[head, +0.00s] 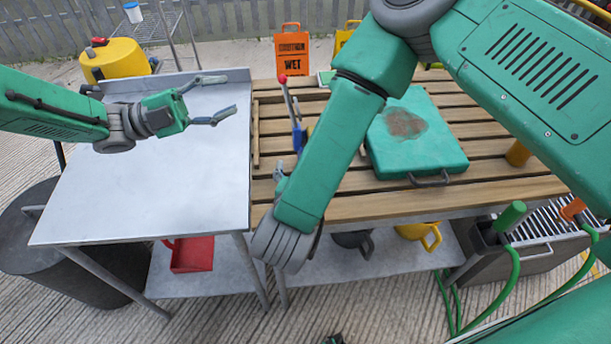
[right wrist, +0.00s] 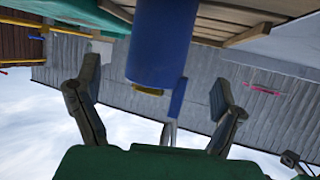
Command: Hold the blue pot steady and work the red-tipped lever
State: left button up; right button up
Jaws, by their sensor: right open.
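The blue pot (head: 299,137) stands on the slatted wooden table, mostly hidden behind my right arm. Its lever with a red tip (head: 283,79) rises on its left side. In the right wrist view a blue cylinder (right wrist: 164,42), apparently the pot, shows upside down between the open fingers of my right gripper (right wrist: 154,80), with a gap on each side. In the head view only a finger (head: 280,172) of that gripper shows, just below the pot. My left gripper (head: 228,97) is open and empty above the metal table, left of the lever.
The bare metal table (head: 150,200) adjoins the slatted table (head: 400,205). A green case (head: 420,150) lies right of the pot. An orange wet-caution sign (head: 292,52) stands behind. A red bin (head: 190,254) sits on the shelf below.

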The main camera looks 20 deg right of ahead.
jog(key=x, duration=1)
jog(key=shift+w+d+f, duration=0.15)
jog(key=shift+d, duration=0.05)
jog(key=c, duration=1.7)
pick_arm(q)
jog(key=c, duration=0.5)
pick_arm(e)
jog(key=shift+c, duration=0.2)
pick_arm(q)
jog(key=shift+a, duration=0.1)
grip_shut()
jog(key=s+a+m+t, duration=0.2)
jog(key=a+t, duration=0.1)
jog(key=a, duration=0.2)
jog(key=shift+a+f+m, duration=0.35)
jog(key=shift+f+m, duration=0.05)
jog(key=shift+f, duration=0.05)
